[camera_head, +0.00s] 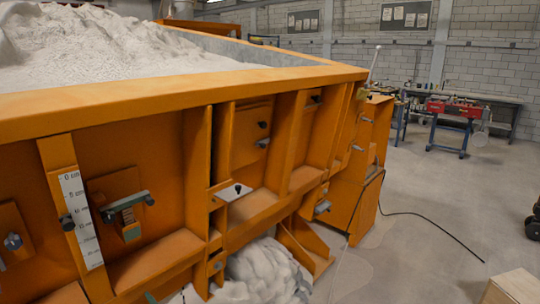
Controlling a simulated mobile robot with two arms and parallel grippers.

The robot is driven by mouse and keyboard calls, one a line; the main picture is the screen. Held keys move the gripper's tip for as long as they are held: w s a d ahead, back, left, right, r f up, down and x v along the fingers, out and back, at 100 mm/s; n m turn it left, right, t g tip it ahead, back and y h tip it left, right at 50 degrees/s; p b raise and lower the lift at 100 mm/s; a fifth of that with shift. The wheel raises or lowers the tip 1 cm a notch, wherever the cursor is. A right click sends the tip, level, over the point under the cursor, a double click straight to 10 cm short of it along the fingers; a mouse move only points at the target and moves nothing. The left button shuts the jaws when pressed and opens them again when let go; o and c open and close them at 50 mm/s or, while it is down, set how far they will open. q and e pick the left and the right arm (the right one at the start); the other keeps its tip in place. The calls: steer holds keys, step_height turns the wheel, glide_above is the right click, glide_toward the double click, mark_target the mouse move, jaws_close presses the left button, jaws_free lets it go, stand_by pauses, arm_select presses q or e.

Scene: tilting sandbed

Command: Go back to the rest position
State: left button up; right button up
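The orange tilting sandbed (150,150) fills the left and middle of the head view. Pale sand (90,45) is heaped inside it, behind the near rim. A white scale strip (80,218) and several small dark knobs and brackets sit on its near side. Neither of my grippers shows in this view, so their state is hidden.
A black cable (430,220) runs over the grey floor (420,180) at the right. A pale sand pile (258,272) lies under the bed. A wooden box (514,287) and a dark wheeled thing (535,224) stand at the right edge. Workbenches (455,120) stand farther back.

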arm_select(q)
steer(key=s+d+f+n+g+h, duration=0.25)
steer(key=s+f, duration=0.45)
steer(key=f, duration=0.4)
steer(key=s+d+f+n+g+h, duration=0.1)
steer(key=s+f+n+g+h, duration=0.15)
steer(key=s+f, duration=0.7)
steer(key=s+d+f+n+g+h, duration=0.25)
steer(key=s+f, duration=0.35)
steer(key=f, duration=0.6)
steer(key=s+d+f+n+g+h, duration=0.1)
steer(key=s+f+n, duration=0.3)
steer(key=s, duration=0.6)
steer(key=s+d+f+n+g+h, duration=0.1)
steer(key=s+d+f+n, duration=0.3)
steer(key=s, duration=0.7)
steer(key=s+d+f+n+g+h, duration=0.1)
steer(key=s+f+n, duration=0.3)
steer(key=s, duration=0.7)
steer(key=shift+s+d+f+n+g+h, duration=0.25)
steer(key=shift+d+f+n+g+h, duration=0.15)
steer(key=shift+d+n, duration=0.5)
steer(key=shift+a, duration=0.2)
